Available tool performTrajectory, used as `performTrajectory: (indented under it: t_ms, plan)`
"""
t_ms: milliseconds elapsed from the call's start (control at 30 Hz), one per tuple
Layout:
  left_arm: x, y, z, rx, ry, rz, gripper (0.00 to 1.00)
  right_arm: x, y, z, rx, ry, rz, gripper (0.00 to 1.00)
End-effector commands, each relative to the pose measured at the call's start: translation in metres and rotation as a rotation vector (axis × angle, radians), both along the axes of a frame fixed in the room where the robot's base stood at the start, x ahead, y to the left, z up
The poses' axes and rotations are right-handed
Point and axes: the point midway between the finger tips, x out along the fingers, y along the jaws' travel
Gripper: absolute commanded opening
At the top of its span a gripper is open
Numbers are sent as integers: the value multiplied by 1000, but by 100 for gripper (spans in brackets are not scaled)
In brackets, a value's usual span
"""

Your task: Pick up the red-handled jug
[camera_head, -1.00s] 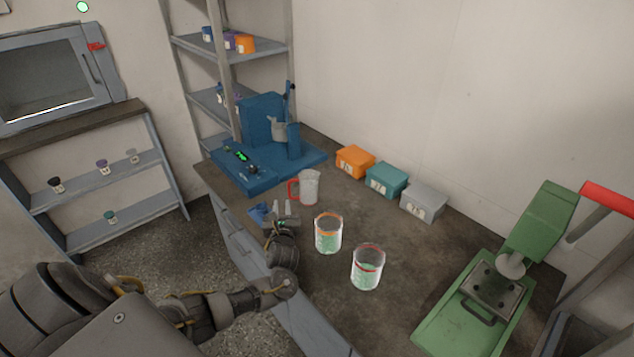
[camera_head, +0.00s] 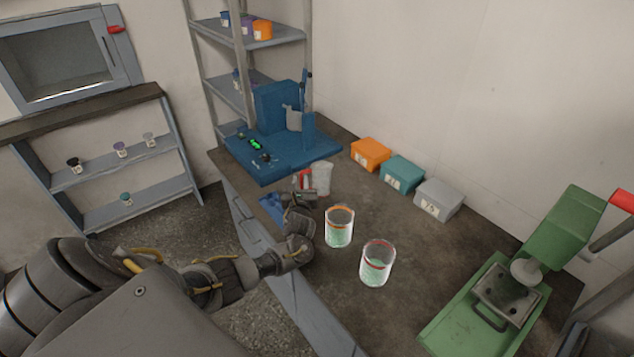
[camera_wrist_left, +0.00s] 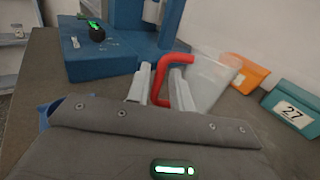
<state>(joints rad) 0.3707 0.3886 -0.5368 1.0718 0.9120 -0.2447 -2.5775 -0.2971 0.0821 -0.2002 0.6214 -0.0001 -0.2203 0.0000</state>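The red-handled jug (camera_head: 322,178) stands on the dark worktop in front of the blue machine. It is a pale translucent jug, and its red handle faces my left gripper. In the left wrist view the jug (camera_wrist_left: 211,80) is right of centre, with its red handle (camera_wrist_left: 163,75) between the two pale fingers. My left gripper (camera_head: 304,183) is at the handle. The fingers (camera_wrist_left: 158,88) stand apart, one on each side of the handle's upright part, and a gap shows beside it. My right gripper is not in view.
Two clear beakers, one orange-rimmed (camera_head: 339,229) and one red-rimmed (camera_head: 376,264), stand close to my left arm. The blue machine (camera_head: 270,150) is behind the jug. Orange (camera_head: 371,153), teal (camera_head: 402,174) and grey (camera_head: 438,199) boxes line the wall. A green press (camera_head: 480,325) is at right.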

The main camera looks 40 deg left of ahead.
Motion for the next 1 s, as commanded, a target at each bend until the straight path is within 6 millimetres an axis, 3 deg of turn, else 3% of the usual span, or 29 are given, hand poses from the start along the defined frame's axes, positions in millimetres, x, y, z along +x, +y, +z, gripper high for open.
performTrajectory:
  t_ms: [400, 700, 900, 1000]
  plan:
    - [38, 27, -1, 1, -1, 4, 22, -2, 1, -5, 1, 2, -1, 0]
    - [41, 30, 0, -1, -1, 1, 22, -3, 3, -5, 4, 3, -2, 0]
    - [41, 30, 0, -1, -1, 2, 0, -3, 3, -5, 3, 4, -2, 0]
    - [41, 30, 0, -1, -1, 1, 0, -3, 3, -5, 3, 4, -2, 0]
